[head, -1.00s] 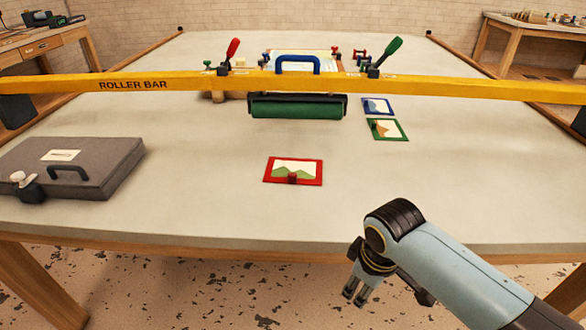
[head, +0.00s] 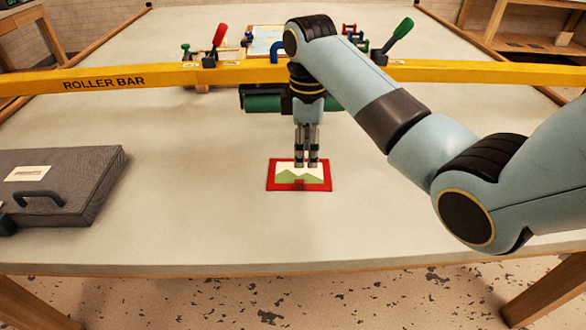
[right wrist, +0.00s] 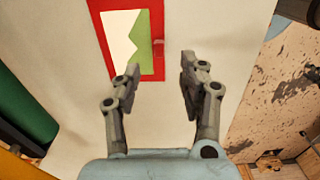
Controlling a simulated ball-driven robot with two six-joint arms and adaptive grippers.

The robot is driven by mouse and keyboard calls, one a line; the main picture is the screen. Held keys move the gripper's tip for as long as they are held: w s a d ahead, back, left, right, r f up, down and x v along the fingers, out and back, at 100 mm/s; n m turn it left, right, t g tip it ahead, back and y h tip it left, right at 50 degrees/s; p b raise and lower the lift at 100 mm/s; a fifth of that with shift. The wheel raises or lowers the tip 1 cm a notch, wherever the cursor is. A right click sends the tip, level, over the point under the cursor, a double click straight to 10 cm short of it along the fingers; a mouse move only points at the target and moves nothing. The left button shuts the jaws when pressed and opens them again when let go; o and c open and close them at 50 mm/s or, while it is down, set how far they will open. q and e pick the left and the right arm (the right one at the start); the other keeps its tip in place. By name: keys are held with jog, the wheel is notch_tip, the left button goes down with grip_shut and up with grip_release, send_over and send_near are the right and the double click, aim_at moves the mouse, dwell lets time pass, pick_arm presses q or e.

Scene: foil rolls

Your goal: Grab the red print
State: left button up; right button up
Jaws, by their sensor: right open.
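The red print (head: 299,187) lies flat on the table, a red-bordered card with a white and green picture and a small dark red tab at its near edge. It also shows in the right wrist view (right wrist: 97,6), with its tab (right wrist: 158,48) ahead of the fingers. My right gripper (head: 306,163) points down over the far part of the print in the head view. In the right wrist view my right gripper (right wrist: 158,68) is open and empty, its fingers apart on either side of the tab's line. My left gripper is not in view.
The yellow roller bar (head: 150,78) spans the table behind the print, with a green roller (head: 262,104) beneath it, partly hidden by my arm. A grey case (head: 75,165) lies at the left. The table (head: 180,210) around the print is clear.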

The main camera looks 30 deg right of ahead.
aim_at(303, 180)
jog(key=f, duration=0.3)
jog(key=shift+s+f, duration=0.2)
jog(key=shift+s, duration=0.15)
jog(key=f, duration=0.2)
jog(key=w+f, duration=0.1)
jog(key=f, duration=0.1)
jog(key=shift+a+f+b, duration=0.1)
jog(key=shift+f+b, duration=0.15)
jog(key=shift+b, duration=0.1)
jog(key=shift+f, duration=0.45)
jog(key=c, duration=0.4)
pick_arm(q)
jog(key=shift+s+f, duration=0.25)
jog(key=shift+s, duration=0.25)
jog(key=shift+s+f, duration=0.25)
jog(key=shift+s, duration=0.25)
pick_arm(e)
grip_shut()
